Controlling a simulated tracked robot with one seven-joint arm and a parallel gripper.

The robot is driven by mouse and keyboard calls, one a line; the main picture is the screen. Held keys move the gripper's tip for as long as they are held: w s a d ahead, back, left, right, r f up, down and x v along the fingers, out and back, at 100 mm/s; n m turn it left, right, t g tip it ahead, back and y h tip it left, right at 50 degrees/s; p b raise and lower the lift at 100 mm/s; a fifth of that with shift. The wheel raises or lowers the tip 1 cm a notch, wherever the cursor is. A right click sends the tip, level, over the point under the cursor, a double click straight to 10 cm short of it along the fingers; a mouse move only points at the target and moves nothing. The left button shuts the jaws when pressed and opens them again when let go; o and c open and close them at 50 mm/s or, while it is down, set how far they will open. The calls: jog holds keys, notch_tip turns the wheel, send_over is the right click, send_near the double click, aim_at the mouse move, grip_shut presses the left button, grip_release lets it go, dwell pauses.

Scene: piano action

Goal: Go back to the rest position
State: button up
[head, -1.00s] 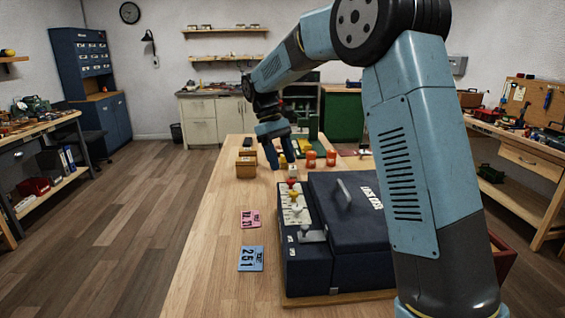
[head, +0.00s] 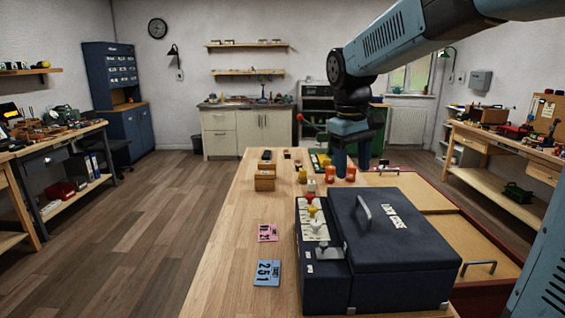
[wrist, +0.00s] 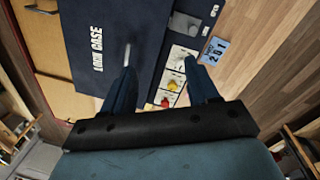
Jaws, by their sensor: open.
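My gripper (head: 350,176) hangs above the table behind the dark blue case in the head view, fingers pointing down. In the wrist view my gripper (wrist: 160,78) is open, with nothing between its two fingers. The dark blue case (head: 395,255) stands on the wooden table (head: 225,240) with its lid shut and a metal handle on top. The case (wrist: 85,40) also shows in the wrist view. A white panel (head: 312,222) with red, yellow and white knobs runs along its left part.
A pink card (head: 267,233) and a blue card (head: 267,273) lie left of the case. Small wooden boxes (head: 265,180) and orange pieces (head: 330,173) stand behind it. A red-edged tray (head: 470,228) lies to the right. The table's left strip is mostly clear.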

jog(key=s+d+f+m+t, duration=0.1)
jog(key=s+d+m+t, duration=0.1)
jog(key=s, duration=0.7)
jog(key=s+d+f+m+t+y, duration=0.1)
jog(key=s+d+f+m+t, duration=0.1)
jog(key=s+d, duration=0.3)
jog(key=shift+s+d+m+t, duration=0.3)
jog(key=shift+s+m+t, duration=0.3)
jog(key=shift+s, duration=1.75)
